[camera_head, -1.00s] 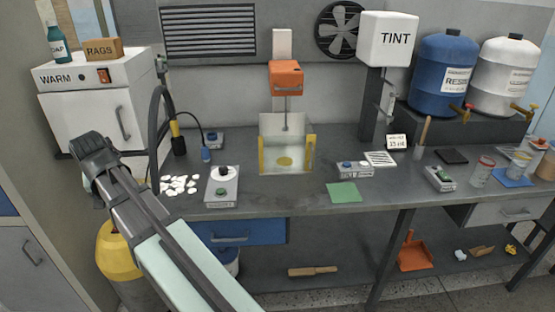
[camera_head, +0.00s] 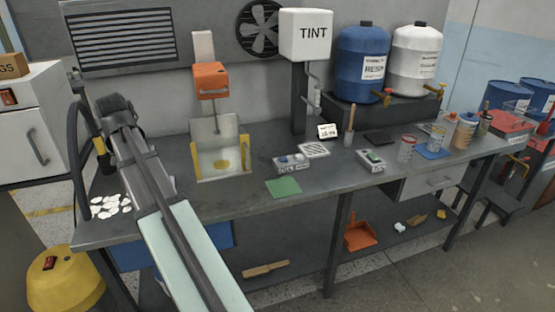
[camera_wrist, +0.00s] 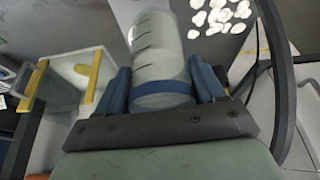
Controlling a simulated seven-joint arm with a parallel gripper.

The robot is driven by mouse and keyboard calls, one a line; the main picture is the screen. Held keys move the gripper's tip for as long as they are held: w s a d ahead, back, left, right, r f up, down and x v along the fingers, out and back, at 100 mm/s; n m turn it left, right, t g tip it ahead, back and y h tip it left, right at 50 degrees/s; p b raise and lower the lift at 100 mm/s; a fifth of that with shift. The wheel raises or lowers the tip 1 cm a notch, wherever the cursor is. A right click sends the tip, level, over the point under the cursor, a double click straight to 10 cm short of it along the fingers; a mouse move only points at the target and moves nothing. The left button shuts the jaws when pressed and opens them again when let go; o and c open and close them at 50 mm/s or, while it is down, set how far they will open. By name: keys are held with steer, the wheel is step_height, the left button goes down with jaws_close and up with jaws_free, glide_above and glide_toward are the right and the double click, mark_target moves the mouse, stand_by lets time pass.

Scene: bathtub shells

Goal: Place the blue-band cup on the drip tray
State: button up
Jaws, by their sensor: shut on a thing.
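The blue-band cup (camera_wrist: 158,58) is a pale, translucent cup with dark marks on its side and a blue band near my gripper's palm. My gripper (camera_wrist: 163,82) is shut on it, with one blue finger on each side. In the head view the cup and fingers are hidden behind my arm's end at the left. A white slotted plate (camera_head: 314,150), which looks like the drip tray, lies bare on the bench in front of the TINT dispenser (camera_head: 306,36). It is well to the right of my arm.
The orange-headed mixer (camera_head: 210,80) with its yellow-edged guard (camera_head: 193,160) stands between my arm and the plate. A switch box (camera_head: 290,163) and price card (camera_head: 328,131) flank the plate. A green sheet (camera_head: 284,186) lies in front. White chips (camera_head: 110,207) lie at left.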

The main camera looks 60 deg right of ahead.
steer(key=s+d+r+m+g, duration=0.1)
steer(key=s+d+m, duration=0.2)
steer(key=s+d, duration=0.85)
steer(key=s+d+m+g+h, duration=0.1)
steer(key=s+d+m, duration=0.1)
steer(key=s+d, duration=0.95)
steer(key=s+d+r+m+g, duration=0.1)
steer(key=s+d+m, duration=0.35)
steer(key=d, duration=1.25)
steer(key=s+d+f+m+g, duration=0.1)
steer(key=s+d+f, duration=0.2)
steer(key=s+d, duration=0.35)
steer(key=s+d+f+m, duration=0.1)
steer(key=s+d+f, duration=0.25)
steer(key=s, duration=0.55)
steer(key=shift+w+d+f, duration=0.1)
steer(key=shift+d+f, duration=0.1)
steer(key=shift+f, duration=1.85)
steer(key=shift+w+d+f, duration=0.1)
steer(key=shift+d+f, duration=0.05)
steer(key=shift+f, duration=1.9)
steer(key=shift+f, duration=0.1)
steer(key=o, duration=1.2)
